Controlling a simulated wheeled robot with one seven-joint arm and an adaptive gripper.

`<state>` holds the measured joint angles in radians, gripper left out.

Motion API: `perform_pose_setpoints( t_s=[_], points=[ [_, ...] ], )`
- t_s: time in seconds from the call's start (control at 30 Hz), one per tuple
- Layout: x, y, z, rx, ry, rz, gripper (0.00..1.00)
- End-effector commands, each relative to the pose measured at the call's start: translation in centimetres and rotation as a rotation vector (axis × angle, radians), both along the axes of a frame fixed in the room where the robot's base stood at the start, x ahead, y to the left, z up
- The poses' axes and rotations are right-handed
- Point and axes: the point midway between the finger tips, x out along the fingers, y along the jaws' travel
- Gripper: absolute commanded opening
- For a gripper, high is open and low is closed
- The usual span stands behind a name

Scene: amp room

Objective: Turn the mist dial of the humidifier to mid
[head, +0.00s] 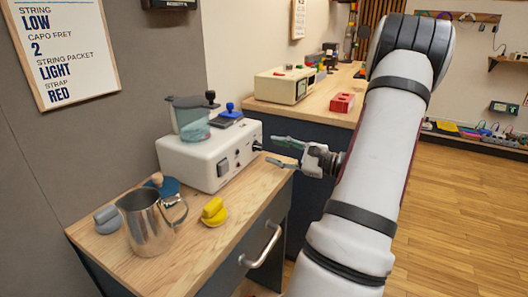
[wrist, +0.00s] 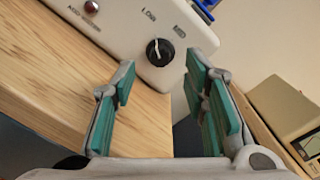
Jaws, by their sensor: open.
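The humidifier (head: 200,160) is a white box with a clear bluish tank (head: 192,122) on top, standing on the wooden counter. Its black mist dial (wrist: 160,52) is on the front face in the wrist view, with a "LOW" label above left and another label, apparently "MID", above right. A pale mark on the dial points roughly up, nearer "LOW"; its exact setting is hard to tell. My gripper (head: 271,149) is open and empty just in front of the dial end. In the wrist view its teal-padded fingers (wrist: 161,88) are spread to either side below the dial, apart from it.
A red indicator (wrist: 92,6) is left of the dial. A metal pitcher (head: 146,222), yellow object (head: 214,212) and grey object (head: 107,220) stand on the counter (head: 240,205). A second counter behind holds a cream device (head: 284,85) and red block (head: 342,103).

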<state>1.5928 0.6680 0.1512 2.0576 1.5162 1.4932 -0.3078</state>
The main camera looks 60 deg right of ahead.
Motion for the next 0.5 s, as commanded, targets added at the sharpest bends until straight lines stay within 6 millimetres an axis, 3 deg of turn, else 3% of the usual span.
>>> perform_pose_setpoints(
  t_s=[0.2, 0.5],
  points=[
    [3.2, 0.4, -0.1, -0.001, -0.001, 0.002, 0.4],
    [4.3, 0.5, 0.0, -0.001, -0.001, -0.001, 0.4]
  ],
)
